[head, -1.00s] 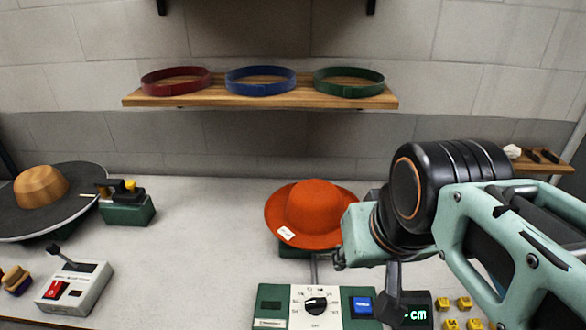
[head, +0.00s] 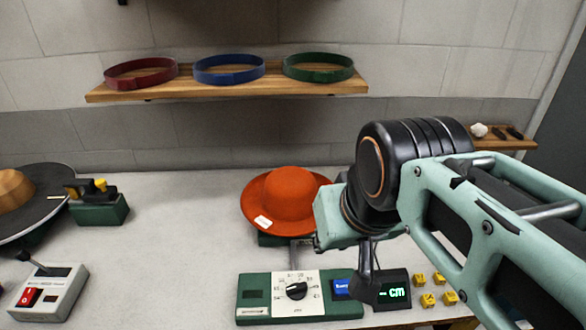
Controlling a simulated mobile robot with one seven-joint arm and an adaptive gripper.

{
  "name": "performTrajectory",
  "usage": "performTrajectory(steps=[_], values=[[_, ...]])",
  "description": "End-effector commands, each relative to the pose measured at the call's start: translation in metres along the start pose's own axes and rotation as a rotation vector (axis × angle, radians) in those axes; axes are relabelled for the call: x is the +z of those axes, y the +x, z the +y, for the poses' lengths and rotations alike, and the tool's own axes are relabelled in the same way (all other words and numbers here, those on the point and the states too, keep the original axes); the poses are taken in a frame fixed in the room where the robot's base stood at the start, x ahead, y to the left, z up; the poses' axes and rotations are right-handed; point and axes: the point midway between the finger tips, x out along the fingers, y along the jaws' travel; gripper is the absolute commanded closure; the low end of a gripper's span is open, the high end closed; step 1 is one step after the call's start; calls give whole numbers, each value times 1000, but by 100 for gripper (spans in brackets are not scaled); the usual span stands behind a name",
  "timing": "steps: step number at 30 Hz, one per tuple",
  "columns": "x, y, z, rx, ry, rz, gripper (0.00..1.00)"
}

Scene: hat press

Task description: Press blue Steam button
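The blue Steam button (head: 341,287) is on the right part of the green and white control panel (head: 255,295) at the front of the bench. A black finger of my gripper (head: 366,285) hangs just right of the button and hides its right side. I cannot tell whether it touches the button or how far above it is. Only the side of my gripper shows, so its opening is hidden. The orange hat (head: 290,200) sits on a green base behind the panel.
A display reading cm (head: 397,292) and several yellow blocks (head: 428,299) are right of the panel. The wall shelf (head: 230,88) holds three bands.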

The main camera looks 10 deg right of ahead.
Motion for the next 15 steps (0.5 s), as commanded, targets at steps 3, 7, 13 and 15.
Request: performTrajectory(steps=[3, 7, 13, 15], values=[[0, 0, 0, 0, 0, 0, 96], [0, 0, 0, 0, 0, 0, 100], [0, 0, 0, 0, 0, 0, 100], [0, 0, 0, 0, 0, 0, 100]])
